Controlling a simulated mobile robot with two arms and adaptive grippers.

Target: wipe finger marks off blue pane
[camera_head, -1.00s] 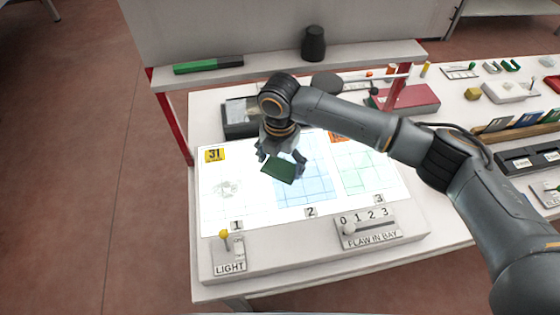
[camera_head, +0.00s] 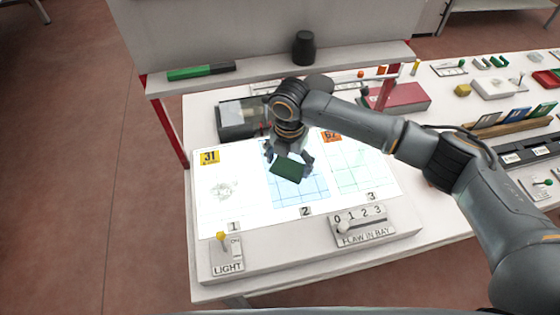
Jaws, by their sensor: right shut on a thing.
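The blue pane (camera_head: 312,192) lies on the lit light table (camera_head: 213,228) in bay 2, with a grid showing on it. My right gripper (camera_head: 290,160) is over the far part of the pane, shut on a green pad (camera_head: 289,170). The pad is tilted and hides part of the pane; I cannot tell whether it touches the glass. No finger marks can be made out on the part of the pane that shows. My left gripper is not in view.
A clear pane with a greyish smudge (camera_head: 224,190) lies in bay 1, and a greenish pane (camera_head: 362,178) in bay 3. A light switch (camera_head: 225,252) and a flaw slider (camera_head: 362,227) sit at the front. A dark box (camera_head: 232,120) stands behind.

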